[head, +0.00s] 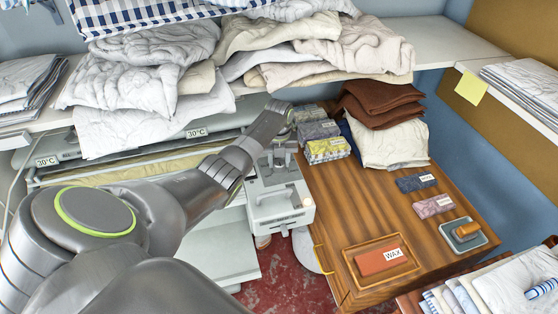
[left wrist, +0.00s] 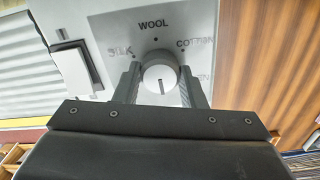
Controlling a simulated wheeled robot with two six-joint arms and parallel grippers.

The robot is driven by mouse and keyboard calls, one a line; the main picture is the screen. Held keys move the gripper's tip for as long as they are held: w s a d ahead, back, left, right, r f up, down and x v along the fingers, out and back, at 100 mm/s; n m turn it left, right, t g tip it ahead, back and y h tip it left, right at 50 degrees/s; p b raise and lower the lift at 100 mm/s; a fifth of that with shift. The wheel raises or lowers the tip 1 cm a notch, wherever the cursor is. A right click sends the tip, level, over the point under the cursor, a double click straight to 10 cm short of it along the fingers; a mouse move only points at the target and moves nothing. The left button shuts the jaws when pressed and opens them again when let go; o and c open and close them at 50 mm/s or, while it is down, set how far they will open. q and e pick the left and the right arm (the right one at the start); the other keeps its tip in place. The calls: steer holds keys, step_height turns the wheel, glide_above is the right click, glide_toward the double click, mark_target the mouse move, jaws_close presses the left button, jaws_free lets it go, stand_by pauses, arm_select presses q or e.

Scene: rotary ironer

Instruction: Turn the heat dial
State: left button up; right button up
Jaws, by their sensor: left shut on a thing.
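The heat dial (left wrist: 160,72) is a round, pale knob on the light grey control panel (left wrist: 110,25) in the left wrist view. Around it are the labels SILK at left, WOOL at top and COTTON at right, with a partly hidden label below COTTON. A dark line on the knob's face points toward the bottom of the picture. My left gripper (left wrist: 159,88) is shut on the dial, one finger on each side. In the head view the left arm reaches to the ironer's end unit (head: 276,207); its fingertips are hard to make out there. My right gripper is not in view.
A white rocker switch (left wrist: 78,68) sits left of the dial. A wooden table (head: 365,205) with folded cloths, a WAX tray (head: 350,262) and a small grey tray (head: 483,236) stands right of the ironer. A shelf with heaped linen (head: 140,80) hangs above.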

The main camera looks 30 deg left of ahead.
mark_target(279, 162)
arm_select(q)
steer(key=shift+r+m, duration=0.1)
steer(key=shift+m, duration=0.2)
steer(key=o, duration=1)
steer(key=shift+r+b, duration=0.65)
steer(key=shift+r, duration=3.1)
steer(key=shift+f, duration=0.1)
